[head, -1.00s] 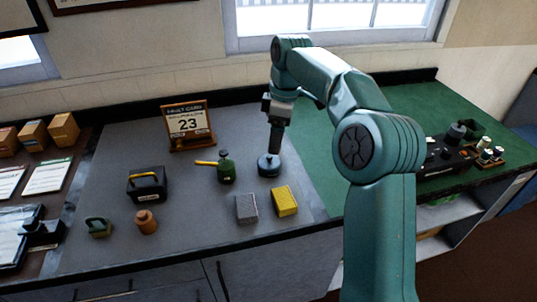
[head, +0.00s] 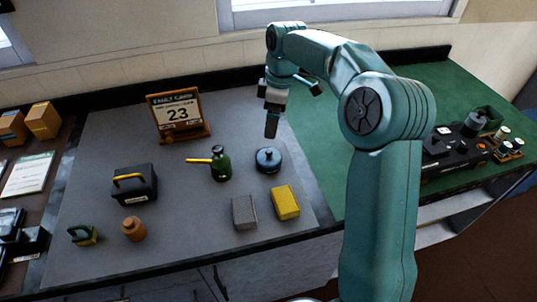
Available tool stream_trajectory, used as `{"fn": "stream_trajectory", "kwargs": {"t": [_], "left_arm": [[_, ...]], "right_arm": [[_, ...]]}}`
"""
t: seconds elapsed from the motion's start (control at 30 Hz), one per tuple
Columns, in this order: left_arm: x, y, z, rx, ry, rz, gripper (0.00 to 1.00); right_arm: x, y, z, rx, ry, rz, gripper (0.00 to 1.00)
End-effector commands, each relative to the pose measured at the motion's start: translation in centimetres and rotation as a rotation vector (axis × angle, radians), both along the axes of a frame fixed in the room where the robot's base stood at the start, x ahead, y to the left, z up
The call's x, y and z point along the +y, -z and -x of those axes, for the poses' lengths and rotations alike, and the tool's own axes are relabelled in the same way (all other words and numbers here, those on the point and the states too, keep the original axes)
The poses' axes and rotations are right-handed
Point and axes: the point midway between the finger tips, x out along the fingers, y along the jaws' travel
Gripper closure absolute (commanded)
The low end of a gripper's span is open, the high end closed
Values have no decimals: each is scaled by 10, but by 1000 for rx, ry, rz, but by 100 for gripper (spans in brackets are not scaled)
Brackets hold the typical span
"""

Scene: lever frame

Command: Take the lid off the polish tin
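The polish tin (head: 268,160) is a low, round, dark blue-grey tin with a small knob on top. It stands on the grey mat (head: 180,235) near its right edge, and its lid appears to be on. My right gripper (head: 271,128) points down just above and behind the tin, apart from it. Its fingers look close together, but at this size I cannot tell whether they are open or shut. Nothing shows hanging from them. My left gripper is outside the view.
A green oil can (head: 221,166) stands left of the tin. A grey block (head: 244,212) and a yellow block (head: 285,203) lie in front. The green mat (head: 325,150) is clear nearby.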

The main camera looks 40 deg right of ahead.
Motion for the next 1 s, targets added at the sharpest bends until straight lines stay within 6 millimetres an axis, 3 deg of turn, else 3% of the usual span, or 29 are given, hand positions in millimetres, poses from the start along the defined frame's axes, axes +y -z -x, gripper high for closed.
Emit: {"fn": "stream_trajectory", "kwargs": {"t": [0.2,0.47,0.7,1.0], "left_arm": [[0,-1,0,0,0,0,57],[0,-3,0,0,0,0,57],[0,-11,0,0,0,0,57],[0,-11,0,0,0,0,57]], "right_arm": [[4,47,-1,4,2,-1,8],[5,69,-2,3,2,0,8],[9,106,-1,3,1,0,8],[9,115,-3,-1,1,1,8]]}}
